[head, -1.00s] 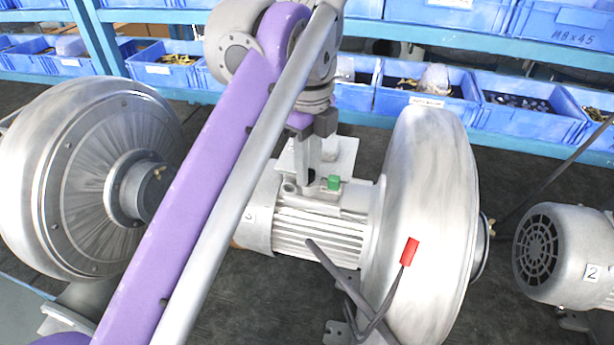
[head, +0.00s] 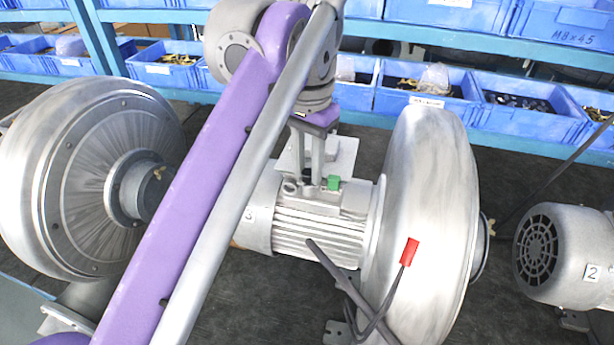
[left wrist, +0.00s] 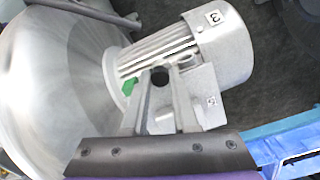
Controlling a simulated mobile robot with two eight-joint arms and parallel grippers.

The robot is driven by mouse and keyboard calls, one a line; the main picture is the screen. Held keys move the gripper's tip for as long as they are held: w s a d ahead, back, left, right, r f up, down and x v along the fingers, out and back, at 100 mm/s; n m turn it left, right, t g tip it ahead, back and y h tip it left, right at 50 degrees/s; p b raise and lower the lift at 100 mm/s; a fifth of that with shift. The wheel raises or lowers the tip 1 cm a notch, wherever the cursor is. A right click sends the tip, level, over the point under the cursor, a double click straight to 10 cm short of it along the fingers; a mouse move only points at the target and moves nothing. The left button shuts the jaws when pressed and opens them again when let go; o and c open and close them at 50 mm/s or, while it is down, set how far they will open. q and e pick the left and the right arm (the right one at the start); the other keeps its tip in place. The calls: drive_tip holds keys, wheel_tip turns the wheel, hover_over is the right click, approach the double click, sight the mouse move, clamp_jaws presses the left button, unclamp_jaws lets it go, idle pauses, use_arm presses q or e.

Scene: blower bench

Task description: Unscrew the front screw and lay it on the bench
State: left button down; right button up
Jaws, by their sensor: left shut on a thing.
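My left gripper (head: 309,184) reaches down from above onto the top of the middle blower's motor (head: 318,232). Its two fingers are shut on a small dark round piece, seemingly the front screw (left wrist: 160,76), which shows between the fingertips in the left wrist view. The fingers hide most of it in the head view. I cannot tell whether it is still in its thread. A light grey plate (head: 342,156) is beside and behind the fingers. A green block (head: 333,183) is just right of the fingertips. My right gripper is not in view.
The blower's large round housing (head: 430,225) stands right of the motor. Another blower (head: 85,180) stands left and a motor (head: 562,255) right. Blue bins (head: 525,105) line the shelf behind.

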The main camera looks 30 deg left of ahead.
use_arm(q)
drive_tip(key=n, duration=0.5)
drive_tip(key=shift+a, duration=0.1)
drive_tip(key=c, duration=1)
unclamp_jaws()
drive_tip(key=shift+o, duration=0.2)
